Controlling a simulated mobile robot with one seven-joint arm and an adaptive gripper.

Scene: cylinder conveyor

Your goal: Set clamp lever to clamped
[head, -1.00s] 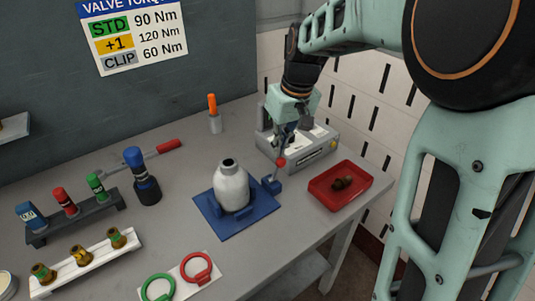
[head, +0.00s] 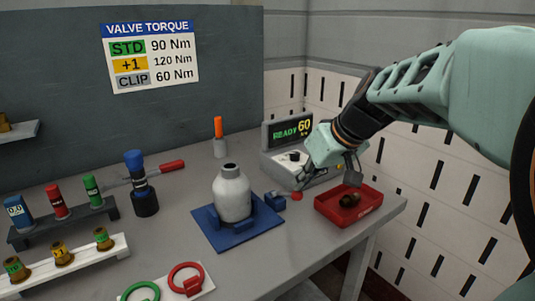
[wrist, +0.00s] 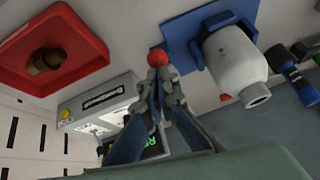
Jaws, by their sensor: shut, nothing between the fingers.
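The clamp lever's red knob (head: 297,196) sits low, just right of the blue clamp block (head: 275,201) on the blue fixture plate (head: 211,236). The lever's rod is mostly hidden, but it appears swung down to the right. A grey-white bottle-shaped body (head: 232,195) stands upright on the plate. My gripper (head: 302,183) is shut and empty, with its tips right by the knob. In the wrist view the knob (wrist: 158,57) shows just beyond my fingertips (wrist: 157,80); I cannot tell whether they touch.
A red tray (head: 334,211) with a brown fitting lies right of my gripper. A grey unit (head: 282,134) reading READY 60 stands behind it. A socket tool (head: 141,185), an orange-handled tool (head: 219,130) and racks of parts stand left. The table's right edge is close.

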